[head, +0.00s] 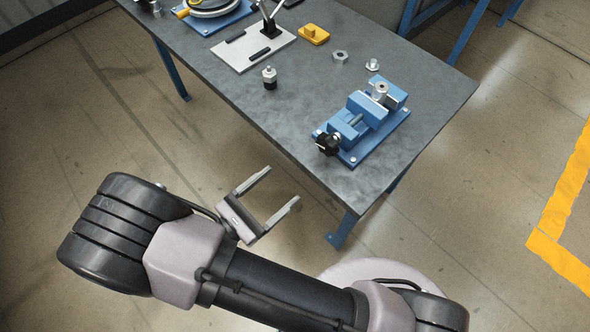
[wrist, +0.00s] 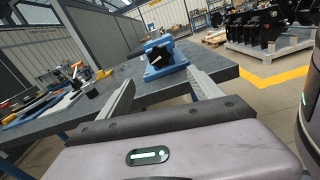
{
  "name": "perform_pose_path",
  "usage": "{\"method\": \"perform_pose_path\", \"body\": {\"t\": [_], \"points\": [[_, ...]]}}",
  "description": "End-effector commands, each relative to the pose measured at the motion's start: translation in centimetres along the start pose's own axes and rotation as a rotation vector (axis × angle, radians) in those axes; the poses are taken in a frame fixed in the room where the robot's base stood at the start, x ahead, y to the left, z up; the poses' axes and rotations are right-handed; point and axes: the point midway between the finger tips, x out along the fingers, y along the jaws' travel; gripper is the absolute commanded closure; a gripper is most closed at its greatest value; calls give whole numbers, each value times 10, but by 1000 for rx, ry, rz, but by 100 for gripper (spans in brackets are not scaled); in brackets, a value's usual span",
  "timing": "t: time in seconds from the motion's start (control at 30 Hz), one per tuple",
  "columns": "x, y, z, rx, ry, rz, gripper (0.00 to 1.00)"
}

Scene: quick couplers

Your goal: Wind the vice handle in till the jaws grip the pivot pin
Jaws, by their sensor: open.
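The blue vice (head: 362,122) is on the right part of the grey table, on a blue base plate. Its black star-shaped handle (head: 328,144) is at the end facing the table's front edge. The silver pivot pin (head: 380,91) stands upright at the vice's jaws; I cannot tell whether the jaws touch it. The vice also shows in the wrist view (wrist: 160,56), with the dark handle (wrist: 155,61) toward me. My gripper (head: 284,186) is open and empty, off the table's front edge, left of and apart from the handle.
The grey table (head: 300,100) also bears a black-and-silver fitting (head: 269,78), a nut (head: 340,56), a small silver bolt (head: 373,65), a yellow block (head: 314,34) and a white plate with a clamp (head: 252,53).

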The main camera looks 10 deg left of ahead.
Motion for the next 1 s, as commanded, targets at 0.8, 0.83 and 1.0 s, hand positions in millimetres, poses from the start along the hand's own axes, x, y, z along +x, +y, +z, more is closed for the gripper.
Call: {"method": "perform_pose_path", "body": {"t": [0.8,0.83,1.0], "points": [[171,0,1,2,0,0,25],[172,0,2,2,0,0,25],[173,0,2,2,0,1,25]]}}
